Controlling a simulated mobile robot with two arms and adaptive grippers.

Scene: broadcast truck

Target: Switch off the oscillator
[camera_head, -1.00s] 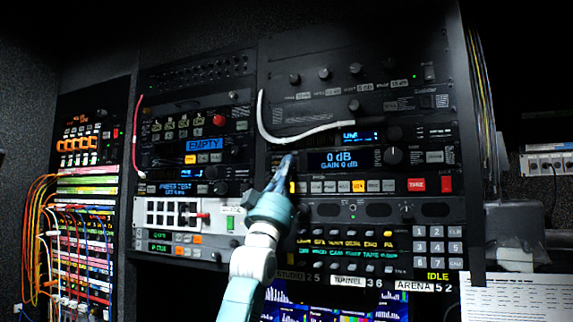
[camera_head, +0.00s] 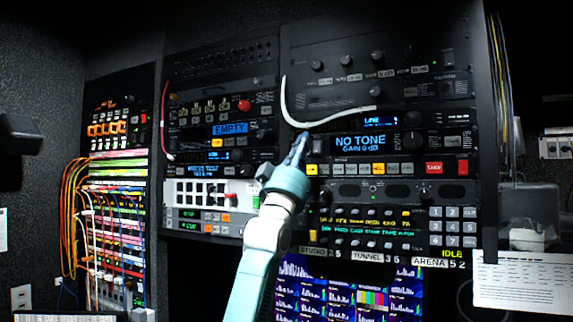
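A black panel with a row of knobs (camera_head: 345,62) is at the top of the right rack column; it looks like the oscillator, but its labels are too small to read. My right gripper is not in view.
A white cable (camera_head: 322,123) curves from the top panel's left side across to the unit below. Orange and yellow cables (camera_head: 72,185) hang at the left rack. Monitors (camera_head: 345,293) are under the right column, and a paper sheet (camera_head: 520,285) is at the lower right.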

